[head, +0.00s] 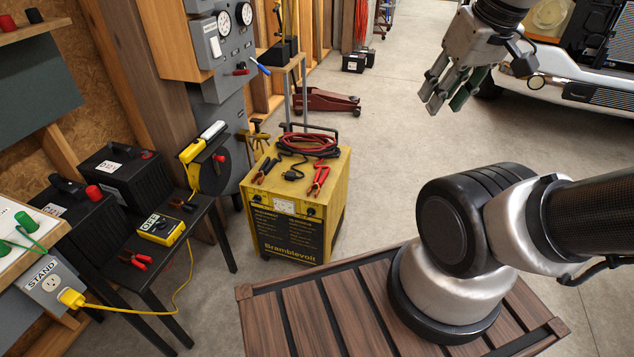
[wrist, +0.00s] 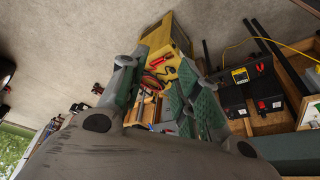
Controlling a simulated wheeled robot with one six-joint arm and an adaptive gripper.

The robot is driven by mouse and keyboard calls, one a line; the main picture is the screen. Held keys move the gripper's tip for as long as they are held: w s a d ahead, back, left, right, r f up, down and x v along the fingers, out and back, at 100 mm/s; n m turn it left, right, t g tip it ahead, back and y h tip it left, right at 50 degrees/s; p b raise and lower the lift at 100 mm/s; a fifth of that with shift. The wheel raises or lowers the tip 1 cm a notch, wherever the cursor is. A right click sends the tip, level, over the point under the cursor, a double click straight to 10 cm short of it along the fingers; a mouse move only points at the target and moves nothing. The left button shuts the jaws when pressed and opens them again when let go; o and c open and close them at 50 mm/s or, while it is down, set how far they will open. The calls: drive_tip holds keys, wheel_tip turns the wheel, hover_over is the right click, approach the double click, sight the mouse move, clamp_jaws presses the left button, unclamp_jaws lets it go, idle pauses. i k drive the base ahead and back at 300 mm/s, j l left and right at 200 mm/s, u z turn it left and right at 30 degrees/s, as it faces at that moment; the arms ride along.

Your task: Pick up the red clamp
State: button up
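A red clamp (head: 319,179) lies on top of the yellow charger (head: 292,225), near its right front edge, with a black clamp (head: 265,170) to its left. In the wrist view a red clamp (wrist: 157,62) shows on the charger (wrist: 177,36), seen between my fingers. Another red clamp (head: 135,260) lies on the dark bench at left. My gripper (head: 446,98) is high at the upper right, well apart from the charger. Its fingers are spread and nothing shows between them; it also shows in the wrist view (wrist: 158,78).
Coiled red and black cables (head: 303,143) lie on the charger under its handle. A black clamp (head: 183,204) and a yellow meter (head: 161,229) sit on the bench. A red floor jack (head: 325,100) stands behind. A white pickup (head: 570,75) is at upper right. The floor between is clear.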

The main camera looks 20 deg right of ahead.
sight(316, 185)
drive_tip(key=i+u, duration=0.15)
drive_tip(key=u, duration=0.35)
drive_tip(key=i+u, duration=0.15)
drive_tip(key=u, duration=0.3)
drive_tip(key=i+u, duration=0.15)
drive_tip(key=u, duration=0.35)
drive_tip(key=i+l, duration=0.6)
drive_tip(key=i, duration=0.25)
